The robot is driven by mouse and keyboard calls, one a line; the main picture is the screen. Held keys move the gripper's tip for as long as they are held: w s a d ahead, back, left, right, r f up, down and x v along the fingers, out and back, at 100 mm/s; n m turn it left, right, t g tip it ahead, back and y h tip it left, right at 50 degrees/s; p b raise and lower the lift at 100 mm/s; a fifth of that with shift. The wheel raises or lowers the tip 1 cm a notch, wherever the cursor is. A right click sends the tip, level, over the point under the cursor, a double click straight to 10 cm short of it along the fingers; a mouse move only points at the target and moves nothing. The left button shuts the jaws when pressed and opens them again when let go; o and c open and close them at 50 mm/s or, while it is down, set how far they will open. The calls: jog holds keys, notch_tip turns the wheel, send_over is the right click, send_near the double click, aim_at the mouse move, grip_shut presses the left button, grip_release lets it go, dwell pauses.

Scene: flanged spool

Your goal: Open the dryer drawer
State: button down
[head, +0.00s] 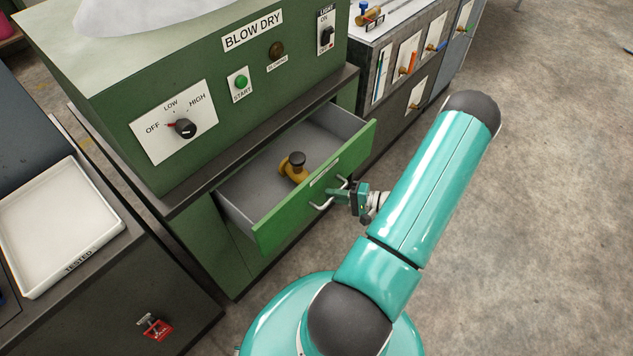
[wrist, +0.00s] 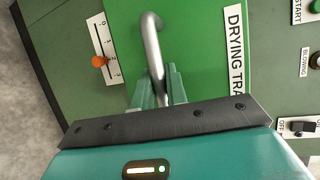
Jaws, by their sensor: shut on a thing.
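The dryer drawer (head: 318,190) is a green-fronted drawer in the green BLOW DRY cabinet (head: 245,75). It stands pulled out, with its grey inside showing. A yellow-brown spool-like piece with a dark top (head: 293,167) is in the drawer. My gripper (head: 335,195) is at the drawer front, shut on the metal bar handle (head: 321,206). In the wrist view the handle (wrist: 152,45) runs between my fingers (wrist: 159,88), beside a label reading "DRYING TRA", cut off. My fingers hide part of the handle.
A white tray marked TESTED (head: 60,225) lies on the dark bench at left. A red lock-like piece (head: 156,326) is on that bench's front. A grey cabinet with coloured levers (head: 405,60) stands at the back right. Bare concrete floor (head: 540,200) is clear at right.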

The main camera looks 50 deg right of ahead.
jog(key=s, duration=1.3)
jog(key=shift+d, duration=0.1)
jog(key=c, duration=1.4)
grip_release()
jog(key=v, duration=1.4)
jog(key=shift+w, duration=0.1)
